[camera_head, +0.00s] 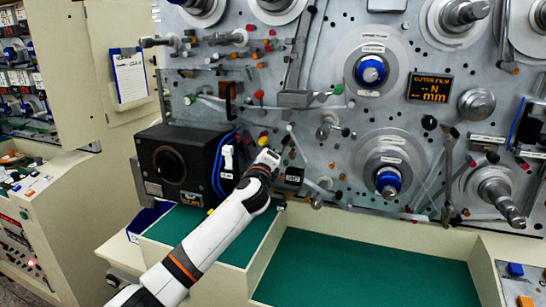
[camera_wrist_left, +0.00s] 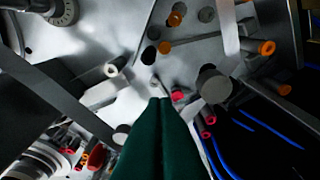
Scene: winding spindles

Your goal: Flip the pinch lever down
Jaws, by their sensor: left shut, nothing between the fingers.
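My left gripper (camera_head: 268,155) is up against the front of the winding panel (camera_head: 262,90), just right of the black box. In the left wrist view its dark green fingers (camera_wrist_left: 160,102) are together, with nothing between them. Past the fingertips are a small light peg and a red-ended peg (camera_wrist_left: 177,95), close to the tips; contact cannot be told. In the head view a thin pale lever (camera_head: 297,143) slants right of the gripper, and a red and yellow knob (camera_head: 262,141) sits just above it. Which part is the pinch lever is unclear. My right gripper is out of view.
The black box (camera_head: 152,170) with a round opening and blue cables stands left of the gripper. Blue-hubbed spindles (camera_head: 388,181) and other rollers stick out from the panel to the right. The green tray surface (camera_head: 350,275) below is clear.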

